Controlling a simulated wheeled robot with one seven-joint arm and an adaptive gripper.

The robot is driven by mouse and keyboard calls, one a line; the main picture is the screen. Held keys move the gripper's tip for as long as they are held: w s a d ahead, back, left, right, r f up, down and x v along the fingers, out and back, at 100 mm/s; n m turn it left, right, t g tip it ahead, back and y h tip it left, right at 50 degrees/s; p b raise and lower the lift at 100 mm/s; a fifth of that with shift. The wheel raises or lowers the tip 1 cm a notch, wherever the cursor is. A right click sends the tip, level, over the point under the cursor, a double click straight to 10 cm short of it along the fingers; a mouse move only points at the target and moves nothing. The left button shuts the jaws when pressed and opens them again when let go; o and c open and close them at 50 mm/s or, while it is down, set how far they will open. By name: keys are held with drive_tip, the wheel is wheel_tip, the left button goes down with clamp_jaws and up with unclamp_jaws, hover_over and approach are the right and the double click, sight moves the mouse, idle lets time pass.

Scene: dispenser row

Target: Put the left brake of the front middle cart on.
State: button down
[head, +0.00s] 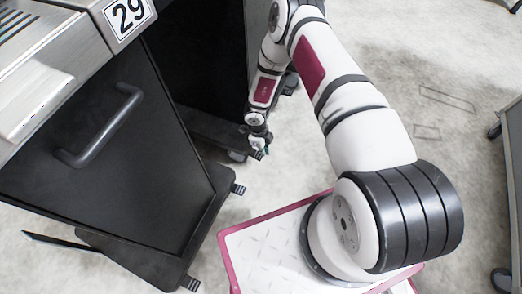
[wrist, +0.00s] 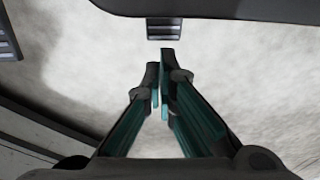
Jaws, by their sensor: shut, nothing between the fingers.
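In the head view a black cart (head: 95,150) with a bar handle stands under the counter. It has two small ribbed pedals at its base, one at the corner near my base (head: 190,283) and one farther off (head: 238,188). A second black cart (head: 203,70) stands beyond it. My gripper (head: 260,152) is low by the second cart's caster, shut and empty. In the wrist view my gripper's fingertips (wrist: 160,62) are together, just short of a ribbed brake pedal (wrist: 165,28) under a dark base edge. I cannot tell whether the pedal is up or down.
Another ribbed pedal (wrist: 8,38) shows at the upper left of the wrist view. A plate marked 29 (head: 127,14) is on the counter above. A grey unit on casters (head: 513,170) stands at the right. The pale floor (head: 440,90) between is clear.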

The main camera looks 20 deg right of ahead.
wheel_tip(320, 180, up, 12)
drive_tip(key=s+d+p, duration=0.1)
drive_tip(key=p, duration=0.4)
drive_tip(key=shift+s+f, duration=0.1)
